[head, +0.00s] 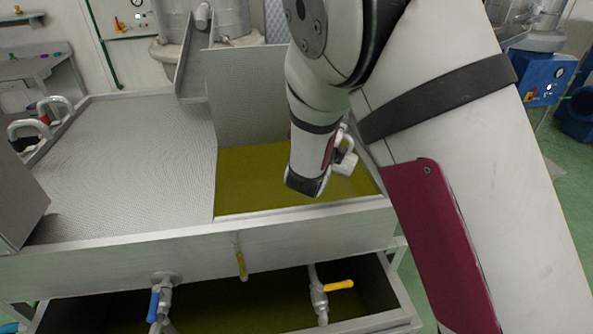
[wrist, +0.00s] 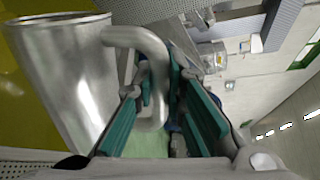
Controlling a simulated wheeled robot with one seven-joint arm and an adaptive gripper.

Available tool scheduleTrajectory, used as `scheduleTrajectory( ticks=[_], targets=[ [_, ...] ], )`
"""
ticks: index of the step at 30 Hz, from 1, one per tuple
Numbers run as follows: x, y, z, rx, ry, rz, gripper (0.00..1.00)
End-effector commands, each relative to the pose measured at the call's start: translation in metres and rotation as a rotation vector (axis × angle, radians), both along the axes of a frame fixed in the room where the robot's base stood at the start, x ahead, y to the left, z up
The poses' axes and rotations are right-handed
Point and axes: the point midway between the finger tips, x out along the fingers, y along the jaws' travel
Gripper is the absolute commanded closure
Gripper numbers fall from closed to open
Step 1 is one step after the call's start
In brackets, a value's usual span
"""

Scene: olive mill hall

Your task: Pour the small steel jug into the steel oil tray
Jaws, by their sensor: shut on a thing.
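The small steel jug (wrist: 68,80) fills the left of the wrist view, with its rim at the top and its curved handle (wrist: 135,38) to the right. My gripper (wrist: 164,85) is shut on the handle. The jug looks tipped well over, with yellow-green oil behind it. Its inside and any flow are not visible. The steel oil tray (head: 305,209) is in the middle of the head view, with yellow-green oil (head: 255,180) in it. My wrist hangs over it there. My arm mostly hides my gripper and the jug in that view.
A perforated steel top (head: 125,150) lies left of the tray, and a steel panel (head: 255,90) stands at its back. Below the front wall are a lower trough and valves with blue (head: 153,307) and yellow (head: 339,285) handles.

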Motion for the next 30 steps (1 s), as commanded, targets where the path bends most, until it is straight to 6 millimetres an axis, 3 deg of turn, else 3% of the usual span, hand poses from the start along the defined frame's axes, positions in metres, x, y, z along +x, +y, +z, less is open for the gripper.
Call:
scheduleTrajectory(
  ticks=[30],
  targets=[
    [0.005, 0.017, 0.008, -0.084, 0.024, 0.001, 1.0]
  ],
)
